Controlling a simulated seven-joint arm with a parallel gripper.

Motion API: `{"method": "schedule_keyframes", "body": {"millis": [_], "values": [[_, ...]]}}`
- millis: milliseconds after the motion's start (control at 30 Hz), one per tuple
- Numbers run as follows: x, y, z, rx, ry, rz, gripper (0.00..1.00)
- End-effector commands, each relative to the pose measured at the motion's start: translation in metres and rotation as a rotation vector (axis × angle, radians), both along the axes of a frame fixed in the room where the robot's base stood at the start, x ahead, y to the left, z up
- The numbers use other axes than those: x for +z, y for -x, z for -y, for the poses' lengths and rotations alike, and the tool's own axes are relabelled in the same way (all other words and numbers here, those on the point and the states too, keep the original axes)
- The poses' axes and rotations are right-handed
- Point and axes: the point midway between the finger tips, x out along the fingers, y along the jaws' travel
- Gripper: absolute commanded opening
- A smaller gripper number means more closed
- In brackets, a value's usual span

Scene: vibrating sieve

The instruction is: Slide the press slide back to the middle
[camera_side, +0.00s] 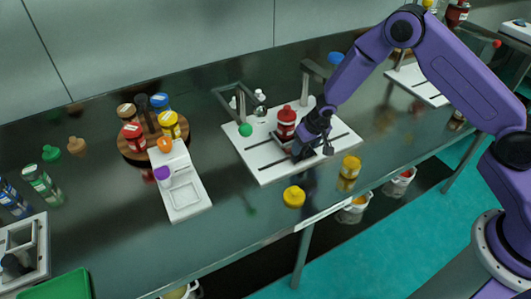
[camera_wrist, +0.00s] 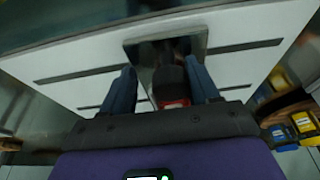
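The press is a white base plate (camera_side: 265,160) with dark slots, and it also shows in the wrist view (camera_wrist: 75,50). A grey, square-framed piece, apparently the press slide (camera_wrist: 132,47), sits on it between the slots. A red-capped bottle (camera_side: 286,118) stands on the plate; a dark and red object, probably this bottle, shows in the wrist view (camera_wrist: 172,85). My gripper (camera_side: 304,150) is low over the plate's right part, just beside the bottle. In the wrist view, my gripper's fingers (camera_wrist: 160,85) are apart, with the dark and red object between them, nearer the right finger. Contact is unclear.
A wooden turntable (camera_side: 130,154) with several bottles and a white dispenser (camera_side: 185,200) stand left. Yellow-capped containers (camera_side: 294,196) sit in front. Bare table lies between.

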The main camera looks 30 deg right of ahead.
Motion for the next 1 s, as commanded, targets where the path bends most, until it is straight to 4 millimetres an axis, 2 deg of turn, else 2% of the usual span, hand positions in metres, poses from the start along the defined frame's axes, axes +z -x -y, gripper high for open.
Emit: {"method": "schedule_keyframes", "body": {"millis": [500, 900, 933, 1000], "values": [[0.000, 0.000, 0.027, -0.001, 0.000, 0.000, 0.60], [0.000, 0.000, 0.026, 0.000, 0.000, 0.000, 0.60], [0.000, 0.000, 0.026, 0.000, 0.000, 0.000, 0.63], [0.000, 0.000, 0.026, 0.000, 0.000, 0.000, 0.86]]}}
